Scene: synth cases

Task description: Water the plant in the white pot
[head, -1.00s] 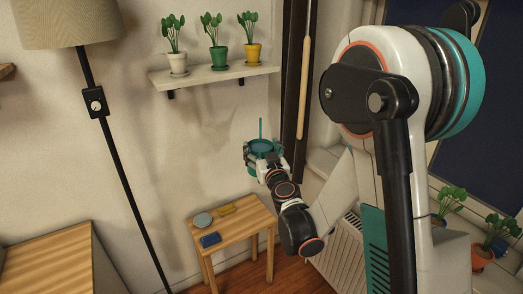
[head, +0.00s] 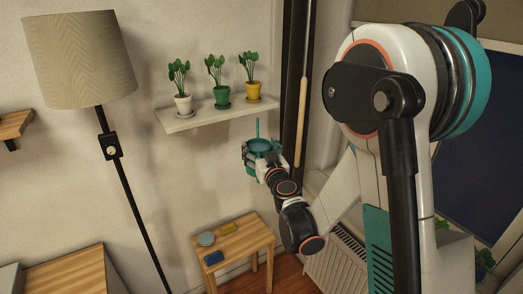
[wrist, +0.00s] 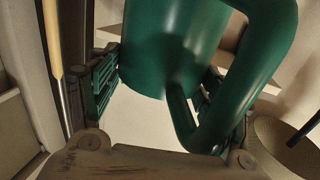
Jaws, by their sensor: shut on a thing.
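The white pot (head: 184,104) holds a leafy green plant (head: 178,72) and stands upright at the left end of a wall shelf. A teal watering can (head: 260,146) is in my gripper (head: 261,162), lower in the head view than the shelf's right end. The can's thin spout points up in that view. In the wrist view the can's green body and curved handle (wrist: 270,70) fill the upper middle, with my gripper's fingers on both sides of it. The can's spout and inside are hidden in the wrist view.
The white shelf (head: 216,117) also bears a green pot (head: 222,97) and a yellow pot (head: 253,91) with plants. A floor lamp (head: 82,60) stands left. A small wooden table (head: 232,246) with a few small items stands below. A dark upright post (head: 293,100) is right of the shelf.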

